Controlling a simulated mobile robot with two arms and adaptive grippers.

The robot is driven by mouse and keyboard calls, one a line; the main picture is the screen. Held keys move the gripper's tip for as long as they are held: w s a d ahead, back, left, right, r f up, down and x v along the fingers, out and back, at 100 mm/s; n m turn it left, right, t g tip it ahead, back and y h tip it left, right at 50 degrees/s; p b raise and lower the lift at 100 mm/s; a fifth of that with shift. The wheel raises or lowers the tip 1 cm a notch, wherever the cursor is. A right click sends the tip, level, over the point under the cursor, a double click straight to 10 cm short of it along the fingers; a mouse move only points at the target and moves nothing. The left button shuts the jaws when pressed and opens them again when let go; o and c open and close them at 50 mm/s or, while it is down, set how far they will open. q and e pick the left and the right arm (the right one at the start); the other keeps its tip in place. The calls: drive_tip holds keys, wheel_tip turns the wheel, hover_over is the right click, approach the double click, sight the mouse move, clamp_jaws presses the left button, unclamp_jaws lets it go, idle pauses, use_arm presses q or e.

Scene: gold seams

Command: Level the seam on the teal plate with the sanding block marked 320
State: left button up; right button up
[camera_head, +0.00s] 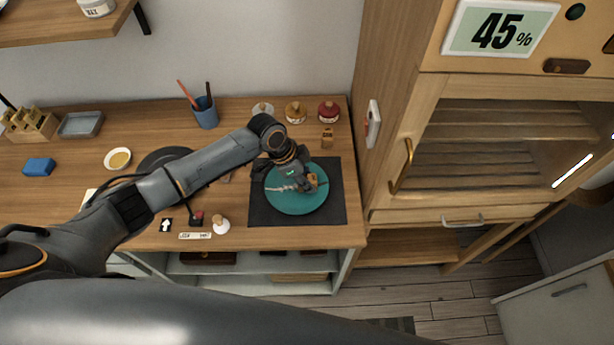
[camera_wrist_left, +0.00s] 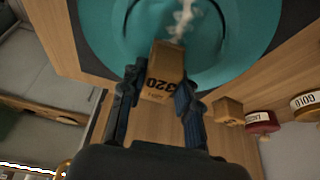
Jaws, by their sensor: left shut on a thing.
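The teal plate (camera_head: 297,204) lies on a dark mat (camera_head: 338,178) near the right end of the wooden bench. A pale, uneven seam (camera_head: 285,188) runs across its face; it also shows in the left wrist view (camera_wrist_left: 183,18). My left gripper (camera_head: 312,184) is over the right part of the plate. It is shut on the sanding block marked 320 (camera_wrist_left: 164,68), a tan block whose number faces the wrist camera. The block overlaps the plate in the picture; I cannot tell whether it touches. My right gripper is not in view.
Another small wooden block (camera_head: 327,138) stands behind the mat. Several lidded jars (camera_head: 295,112) line the back edge. A tall wooden cabinet (camera_head: 398,150) stands close on the right.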

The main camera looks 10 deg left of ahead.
use_arm(q)
drive_tip(key=shift+s+r+p, duration=0.1)
drive_tip(key=shift+s+p, duration=0.1)
drive_tip(key=shift+p, duration=0.2)
drive_tip(key=shift+s+d, duration=0.15)
drive_tip(key=shift+s, duration=0.05)
